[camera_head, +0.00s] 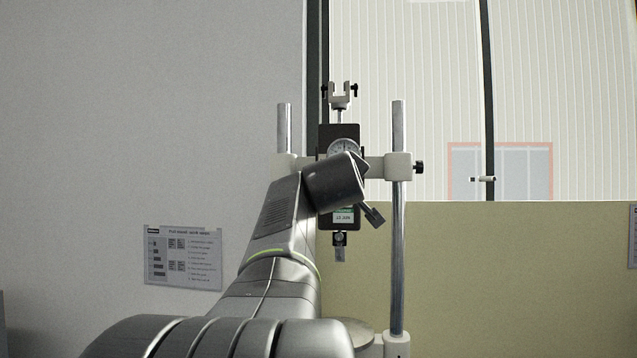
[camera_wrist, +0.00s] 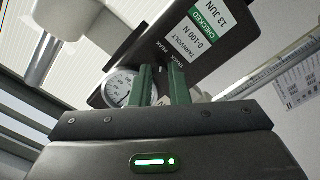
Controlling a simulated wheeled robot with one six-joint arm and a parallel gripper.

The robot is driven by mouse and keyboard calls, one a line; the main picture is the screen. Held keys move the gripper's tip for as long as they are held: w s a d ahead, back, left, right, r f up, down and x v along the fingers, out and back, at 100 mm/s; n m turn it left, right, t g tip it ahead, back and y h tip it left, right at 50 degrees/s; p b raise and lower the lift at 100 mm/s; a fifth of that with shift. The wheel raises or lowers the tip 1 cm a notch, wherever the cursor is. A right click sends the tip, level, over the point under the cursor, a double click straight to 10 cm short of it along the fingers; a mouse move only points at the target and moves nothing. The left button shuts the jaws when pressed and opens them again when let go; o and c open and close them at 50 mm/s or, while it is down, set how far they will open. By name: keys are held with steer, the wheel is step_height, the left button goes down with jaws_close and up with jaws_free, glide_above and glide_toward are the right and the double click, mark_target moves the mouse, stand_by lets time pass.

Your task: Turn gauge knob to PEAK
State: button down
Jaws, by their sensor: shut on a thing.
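The force gauge (camera_head: 326,134) is a black upright box with a round white dial, held between two metal posts; my arm covers much of its middle. In the wrist view the gauge (camera_wrist: 215,60) appears tilted, with a green and white "CHECKED 13 JUN" label and small lettering, including PEAK, near the fingertips. My gripper (camera_wrist: 162,74) has its two green fingers right at the gauge's face, beside the dial (camera_wrist: 122,86), shut on the gauge knob. The knob itself is mostly hidden by the fingers, so I cannot tell which way it points.
Two upright posts (camera_head: 397,240) with a white crossbar (camera_head: 390,166) flank the gauge. A forked clamp (camera_head: 340,97) stands above it, and a small fitting (camera_head: 340,242) hangs below. A printed instruction sheet (camera_head: 183,257) is on the left wall. The space right of the stand is clear.

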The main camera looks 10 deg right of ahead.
steer(key=c, duration=1.4)
jaws_free()
steer(key=shift+s, duration=0.1)
steer(key=b+v, duration=0.4)
steer(key=v, duration=0.9)
steer(key=shift+s+a, duration=0.15)
steer(key=shift+s, duration=0.15)
steer(key=shift+w+r, duration=0.1)
steer(key=p+x, duration=0.4)
steer(key=x, duration=0.9)
steer(key=shift+w, duration=0.3)
